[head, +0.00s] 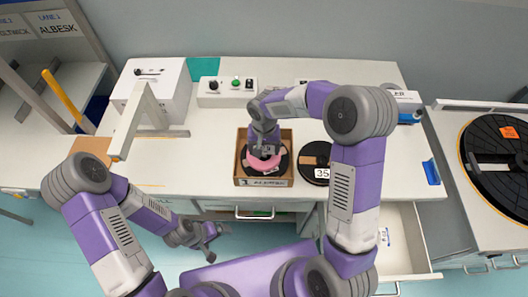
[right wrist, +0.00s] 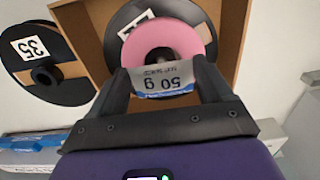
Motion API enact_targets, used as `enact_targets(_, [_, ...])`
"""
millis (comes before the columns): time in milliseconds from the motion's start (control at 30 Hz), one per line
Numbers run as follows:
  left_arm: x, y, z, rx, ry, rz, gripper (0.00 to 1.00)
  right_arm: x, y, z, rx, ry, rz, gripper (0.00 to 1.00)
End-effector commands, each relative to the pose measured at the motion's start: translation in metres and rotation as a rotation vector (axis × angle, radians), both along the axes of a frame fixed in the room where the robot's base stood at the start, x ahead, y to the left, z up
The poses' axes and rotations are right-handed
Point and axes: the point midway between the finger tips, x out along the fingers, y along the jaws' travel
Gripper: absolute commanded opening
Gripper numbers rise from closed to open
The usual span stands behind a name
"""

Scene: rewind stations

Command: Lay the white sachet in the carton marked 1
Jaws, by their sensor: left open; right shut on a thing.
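The white sachet (right wrist: 163,83), printed "50 g", is held between the fingertips of my right gripper (right wrist: 160,88) in the right wrist view. The carton marked 1 (head: 264,182) stands open on the bench. A black reel (head: 283,167) and a pink ring (head: 262,162) lie in it; they also show in the right wrist view, the pink ring (right wrist: 185,35) just beyond the sachet. My right gripper (head: 265,152) is over the carton in the head view and hides the sachet there. I cannot tell whether the sachet touches the pink ring. My left gripper (head: 212,238) is open and empty in front of the bench.
A black reel marked 35 (head: 314,157) lies right of the carton. A white machine with an upright arm (head: 150,90) and a control box (head: 227,92) stand at the back left. A drawer (head: 400,240) is pulled out at the front right. A large black disc (head: 500,155) is further right.

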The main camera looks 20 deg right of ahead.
Motion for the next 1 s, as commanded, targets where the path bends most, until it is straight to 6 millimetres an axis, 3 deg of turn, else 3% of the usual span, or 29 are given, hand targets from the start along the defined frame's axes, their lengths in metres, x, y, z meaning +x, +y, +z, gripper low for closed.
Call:
enact_targets(167, [0.000, 0.000, -0.004, 0.000, -0.001, 0.000, 1.00, -0.001, -0.001, -0.026, -0.001, 0.003, 0.000, 0.49])
enact_targets(667, [0.000, 0.000, -0.012, 0.000, -0.001, 0.000, 1.00, 0.000, 0.000, -0.035, -0.001, 0.001, -0.001, 0.49])
enact_targets(700, [0.000, 0.000, -0.011, 0.000, 0.000, 0.000, 1.00, 0.000, 0.000, -0.033, 0.000, 0.001, -0.001, 0.85])
enact_targets(800, [0.000, 0.000, -0.010, 0.000, -0.001, 0.000, 1.00, 0.000, 0.000, -0.033, 0.000, 0.001, -0.001, 1.00])
enact_targets(1000, [0.000, 0.000, -0.010, 0.000, -0.001, 0.000, 1.00, 0.000, 0.000, -0.033, 0.000, 0.001, -0.001, 1.00])
